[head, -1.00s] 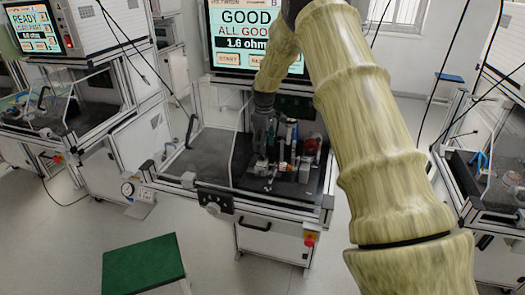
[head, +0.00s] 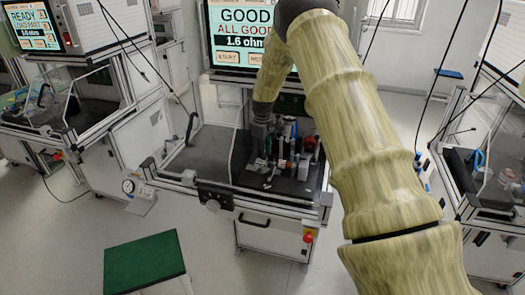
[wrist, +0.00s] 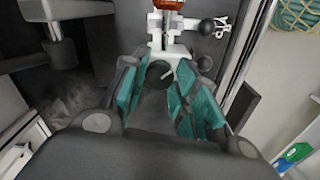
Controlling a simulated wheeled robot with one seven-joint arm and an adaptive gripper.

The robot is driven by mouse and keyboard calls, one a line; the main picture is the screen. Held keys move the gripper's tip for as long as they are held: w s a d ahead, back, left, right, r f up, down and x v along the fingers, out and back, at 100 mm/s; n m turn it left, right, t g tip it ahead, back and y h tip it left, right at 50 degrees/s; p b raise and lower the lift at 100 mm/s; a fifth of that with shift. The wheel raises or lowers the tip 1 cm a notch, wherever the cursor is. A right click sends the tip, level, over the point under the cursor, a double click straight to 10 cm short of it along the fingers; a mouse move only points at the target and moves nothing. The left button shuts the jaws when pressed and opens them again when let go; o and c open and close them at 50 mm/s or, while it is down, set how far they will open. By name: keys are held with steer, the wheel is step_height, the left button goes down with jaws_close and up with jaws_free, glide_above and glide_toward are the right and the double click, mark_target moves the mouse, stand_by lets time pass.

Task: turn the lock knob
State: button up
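My gripper (wrist: 158,88) is open in the wrist view, its two teal-padded fingers spread apart. A dark round knob-like part (wrist: 158,72) shows between the fingertips, below a white metal fixture (wrist: 172,48). I cannot tell if the fingers touch it, or if it is the lock knob.
The station's dark work surface (head: 205,152) is clear at the left, with a clear side panel beside my gripper. A screen (head: 238,35) reading GOOD stands behind. A green-topped stool (head: 143,262) is in front. Another station (head: 485,185) stands at the right.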

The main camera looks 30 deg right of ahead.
steer(key=shift+m, duration=0.4)
steer(key=shift+c, duration=0.2)
steer(key=m, duration=0.3)
steer(key=shift+m+b, duration=0.3)
steer(key=m, duration=0.4)
steer(key=shift+m, duration=0.3)
steer(key=shift+c, duration=0.2)
steer(key=m, duration=0.4)
steer(key=shift+w+a, duration=0.1)
steer(key=shift+m, duration=2)
steer(key=o, duration=1)
steer(key=shift+o, duration=0.2)
